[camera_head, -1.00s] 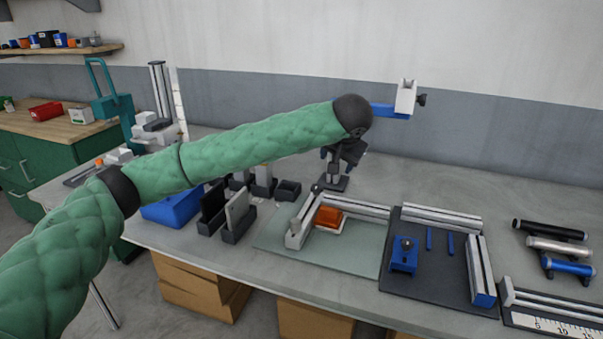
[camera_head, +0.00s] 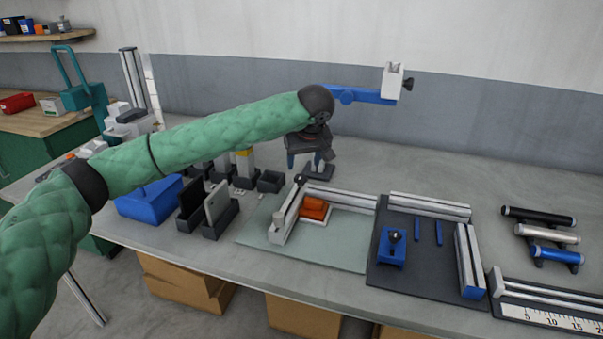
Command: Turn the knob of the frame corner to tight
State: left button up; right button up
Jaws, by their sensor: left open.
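Two silver bars form an L-shaped frame (camera_head: 345,196) on a pale green mat. A small dark knob (camera_head: 300,180) shows at the frame's back-left corner; its setting is too small to read. An orange block (camera_head: 315,207) sits inside the frame. My right gripper is not in view.
On the right, a dark board (camera_head: 410,271) holds silver bars, two blue pins and a blue block (camera_head: 391,248) with a dark knob. Black holders (camera_head: 219,219) and a blue bin (camera_head: 150,201) stand left. A blue arm with a white head (camera_head: 393,82) rises behind my forearm.

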aim_at(301, 177)
pick_arm(q)
jog(key=x, duration=0.5)
jog(key=shift+w+f+p, duration=0.25)
jog(key=shift+f+p, duration=0.05)
jog(key=shift+f, duration=0.35)
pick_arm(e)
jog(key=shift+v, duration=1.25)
pick_arm(q)
jog(key=shift+c, duration=0.3)
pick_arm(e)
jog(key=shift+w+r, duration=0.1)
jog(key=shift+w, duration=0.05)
pick_arm(q)
jog(key=shift+a, duration=0.1)
jog(key=c, duration=0.9)
